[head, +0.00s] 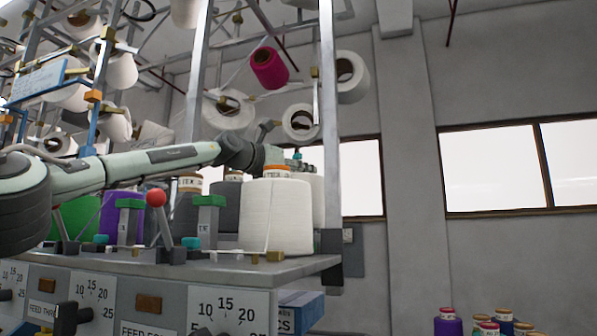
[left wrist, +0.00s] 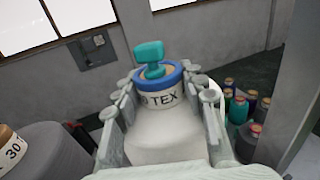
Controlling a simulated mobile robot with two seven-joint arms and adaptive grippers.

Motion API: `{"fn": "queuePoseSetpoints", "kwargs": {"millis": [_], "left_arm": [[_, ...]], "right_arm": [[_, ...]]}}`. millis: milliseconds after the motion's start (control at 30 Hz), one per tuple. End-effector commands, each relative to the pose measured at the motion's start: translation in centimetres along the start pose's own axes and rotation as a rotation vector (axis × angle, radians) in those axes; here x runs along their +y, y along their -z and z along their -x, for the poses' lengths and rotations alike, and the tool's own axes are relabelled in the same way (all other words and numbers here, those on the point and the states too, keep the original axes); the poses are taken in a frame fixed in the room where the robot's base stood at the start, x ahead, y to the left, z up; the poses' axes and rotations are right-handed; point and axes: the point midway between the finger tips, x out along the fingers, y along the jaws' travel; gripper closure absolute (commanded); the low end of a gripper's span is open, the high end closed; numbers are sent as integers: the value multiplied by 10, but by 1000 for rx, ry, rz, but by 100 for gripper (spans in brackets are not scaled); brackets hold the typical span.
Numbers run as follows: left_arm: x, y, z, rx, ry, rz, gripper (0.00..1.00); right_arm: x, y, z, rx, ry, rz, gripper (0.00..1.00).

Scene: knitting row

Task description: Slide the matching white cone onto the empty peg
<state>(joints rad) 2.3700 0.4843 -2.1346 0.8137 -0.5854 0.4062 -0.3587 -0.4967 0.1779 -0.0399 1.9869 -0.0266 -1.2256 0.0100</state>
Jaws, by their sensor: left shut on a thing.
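In the left wrist view a white cone (left wrist: 165,142) with a blue top ring and a label reading "TEX" sits between the fingers of my left gripper (left wrist: 165,105), which is shut on it. A teal knob (left wrist: 149,55) rises from the middle of its top. In the head view my left gripper (head: 275,158) is behind the top of a large white cone (head: 277,217) with an orange ring. Part of a white cone (head: 318,195) shows behind that one, at the table's right end. The held cone's base and any peg beneath it are hidden. My right gripper is not in view.
Grey cones (head: 226,205) stand left of the large white cone. A dark grey cone (left wrist: 45,155) is at lower left in the wrist view. A metal post (head: 330,120) rises at the table's right end. Cones hang above, including a magenta one (head: 269,68). Coloured cones (head: 448,322) stand at lower right.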

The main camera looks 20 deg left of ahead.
Motion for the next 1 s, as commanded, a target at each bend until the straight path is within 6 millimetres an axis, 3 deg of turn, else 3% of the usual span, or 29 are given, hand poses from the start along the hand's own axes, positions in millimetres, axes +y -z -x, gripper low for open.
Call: {"fn": "queuePoseSetpoints", "kwargs": {"millis": [133,167,333,733,867,1000], "left_arm": [[0,-4,1,-7,-1,1,100],[0,-4,1,-7,-1,1,58],[0,-2,1,-4,-1,1,37],[1,1,4,3,0,-1,35],[1,0,20,2,0,-1,35],[1,-2,50,-2,1,0,35]], "right_arm": [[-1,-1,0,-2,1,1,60],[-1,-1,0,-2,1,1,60],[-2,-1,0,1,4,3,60],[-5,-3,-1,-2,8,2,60],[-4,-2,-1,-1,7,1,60],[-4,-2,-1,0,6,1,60]]}}
